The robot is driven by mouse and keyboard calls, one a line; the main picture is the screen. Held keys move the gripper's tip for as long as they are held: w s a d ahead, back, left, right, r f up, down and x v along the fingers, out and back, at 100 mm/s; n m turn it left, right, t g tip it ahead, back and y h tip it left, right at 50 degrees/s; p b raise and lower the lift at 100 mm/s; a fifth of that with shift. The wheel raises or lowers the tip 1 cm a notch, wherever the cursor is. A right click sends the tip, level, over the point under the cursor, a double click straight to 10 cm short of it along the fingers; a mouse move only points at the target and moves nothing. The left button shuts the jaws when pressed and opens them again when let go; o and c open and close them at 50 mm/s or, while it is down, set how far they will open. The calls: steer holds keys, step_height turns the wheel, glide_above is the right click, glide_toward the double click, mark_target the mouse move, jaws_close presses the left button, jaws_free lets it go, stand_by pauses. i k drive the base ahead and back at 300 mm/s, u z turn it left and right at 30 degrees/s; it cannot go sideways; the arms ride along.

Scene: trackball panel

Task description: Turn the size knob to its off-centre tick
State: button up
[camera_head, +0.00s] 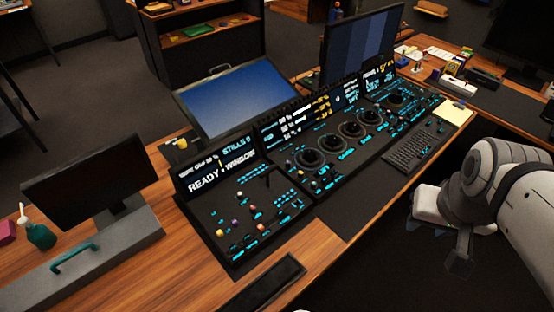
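The trackball panel (340,152) stands on the wooden desk, with several round black trackball rings in a row across its middle. Small knobs and cyan labels surround the rings, but they are too small to read, so I cannot tell which is the size knob. My gripper (437,240) hangs at the right, in front of the desk's near edge and apart from the panel. Its dark fingers look spread with nothing between them, though they are dim against the dark floor.
A left panel section (240,215) carries small coloured buttons and a lever. A keyboard (413,150) lies to the right of the trackballs. Monitors (362,45) rise behind the panel. A yellow notepad (453,112) lies on the right desk. The space above the panel is clear.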

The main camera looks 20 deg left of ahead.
mark_target(253, 209)
steer(key=z, duration=0.1)
steer(key=k, duration=1.55)
steer(key=u, duration=0.85)
steer(key=i, duration=1)
